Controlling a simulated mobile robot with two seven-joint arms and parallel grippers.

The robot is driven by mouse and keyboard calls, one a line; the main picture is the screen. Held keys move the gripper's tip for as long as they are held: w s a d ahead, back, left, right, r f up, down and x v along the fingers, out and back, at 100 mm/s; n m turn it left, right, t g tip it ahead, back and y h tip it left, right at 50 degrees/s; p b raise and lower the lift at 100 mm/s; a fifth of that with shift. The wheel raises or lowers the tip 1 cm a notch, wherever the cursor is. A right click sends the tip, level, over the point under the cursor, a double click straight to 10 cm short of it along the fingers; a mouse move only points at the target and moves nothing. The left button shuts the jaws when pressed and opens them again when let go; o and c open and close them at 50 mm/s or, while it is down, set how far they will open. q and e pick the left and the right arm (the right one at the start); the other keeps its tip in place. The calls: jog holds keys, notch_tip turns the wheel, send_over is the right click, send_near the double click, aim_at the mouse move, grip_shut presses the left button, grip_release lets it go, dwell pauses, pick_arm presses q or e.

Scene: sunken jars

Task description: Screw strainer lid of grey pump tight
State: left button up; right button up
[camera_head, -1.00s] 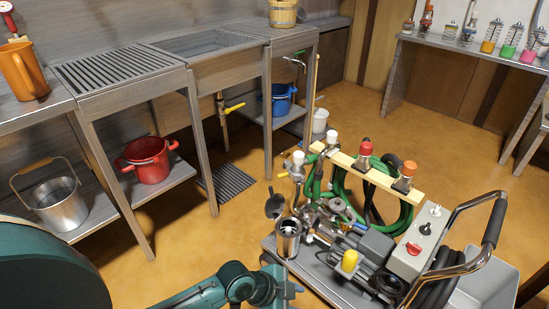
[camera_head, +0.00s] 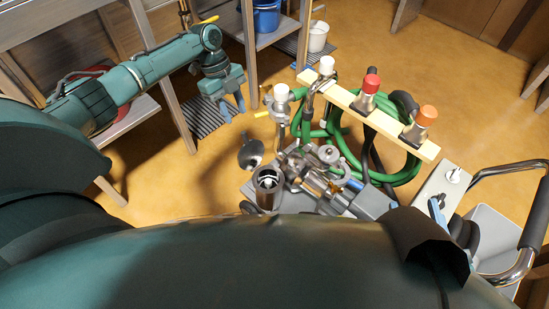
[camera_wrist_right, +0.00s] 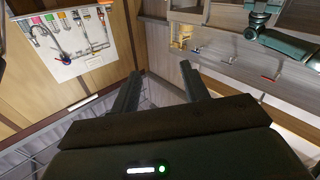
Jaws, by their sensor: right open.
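The grey pump (camera_head: 372,203) stands on a cart at centre right, partly hidden behind my right arm. A round metal cap (camera_head: 328,154) sits on its fittings; I cannot tell whether it is the strainer lid or how tight it is. An open steel cup (camera_head: 268,187) stands at the pump's left, with a dark round funnel-like piece (camera_head: 250,154) beside it. My left gripper (camera_head: 234,115) points down, open and empty, left of the pump and apart from it. My right gripper (camera_wrist_right: 160,78) is open and empty in the wrist view; my arm mostly hides it in the head view.
A wooden rail (camera_head: 375,118) with white, red and orange-topped valves and green hoses (camera_head: 400,165) stands behind the pump. A bent metal handle (camera_head: 520,240) rises at right. A sink bench stands at left.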

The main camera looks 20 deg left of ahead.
aim_at(242, 131)
pick_arm(q)
jog(key=b+x, duration=0.4)
jog(key=x, duration=0.2)
jog(key=shift+f, duration=0.4)
jog(key=shift+d+r, duration=0.1)
jog(key=shift+d, duration=0.05)
jog(key=shift+d+f, duration=0.2)
jog(key=shift+f, duration=0.3)
pick_arm(e)
jog(key=shift+a+f+t+y, duration=0.2)
jog(key=shift+a+t+y, duration=0.3)
jog(key=shift+y, duration=0.1)
